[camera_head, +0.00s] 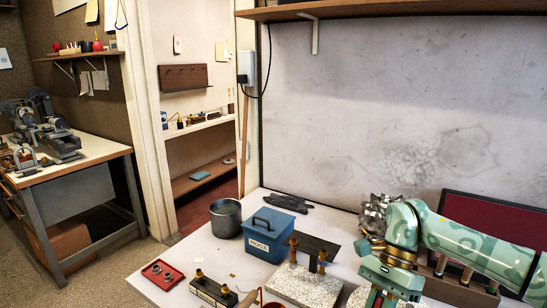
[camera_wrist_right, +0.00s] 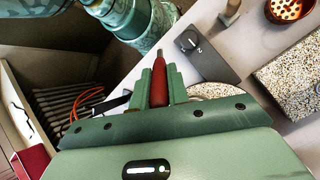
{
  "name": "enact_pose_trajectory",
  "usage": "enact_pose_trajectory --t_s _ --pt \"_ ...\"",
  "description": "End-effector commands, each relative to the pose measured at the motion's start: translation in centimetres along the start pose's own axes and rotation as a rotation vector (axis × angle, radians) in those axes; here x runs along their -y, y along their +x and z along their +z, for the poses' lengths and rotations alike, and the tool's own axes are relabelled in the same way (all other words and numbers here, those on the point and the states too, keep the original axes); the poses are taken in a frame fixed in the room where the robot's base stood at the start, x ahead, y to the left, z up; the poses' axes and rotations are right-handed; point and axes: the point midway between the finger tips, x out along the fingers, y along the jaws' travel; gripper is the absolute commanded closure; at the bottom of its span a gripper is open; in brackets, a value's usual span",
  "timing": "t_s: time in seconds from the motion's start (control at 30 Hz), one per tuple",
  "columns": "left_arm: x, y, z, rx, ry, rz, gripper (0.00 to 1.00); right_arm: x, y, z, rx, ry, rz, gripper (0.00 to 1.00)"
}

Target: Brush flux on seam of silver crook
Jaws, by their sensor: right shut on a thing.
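My left gripper is not in view.
A blue lidded box (camera_head: 268,240) and a grey pot (camera_head: 226,218) stand at the back left of the bench. A red-lined case (camera_head: 490,220) is at the right, partly behind my arm.

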Motion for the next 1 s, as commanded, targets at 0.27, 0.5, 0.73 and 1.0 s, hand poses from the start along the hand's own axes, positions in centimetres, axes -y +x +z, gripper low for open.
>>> enact_pose_trajectory --t_s 0.27,0.5,0.73,1.0 --pt "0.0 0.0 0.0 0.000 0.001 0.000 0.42 -6.7 3.2 2.9 -0.235 -0.747 0.462 1.00" --pt "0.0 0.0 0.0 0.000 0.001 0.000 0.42 -9.7 3.4 2.8 -0.302 -0.982 0.604 1.00" --pt "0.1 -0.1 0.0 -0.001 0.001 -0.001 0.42 -10.0 3.4 2.8 -0.309 -1.005 0.609 1.00" --pt "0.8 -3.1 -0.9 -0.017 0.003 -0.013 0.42 -11.9 2.0 3.5 -0.368 -1.008 0.486 1.00"
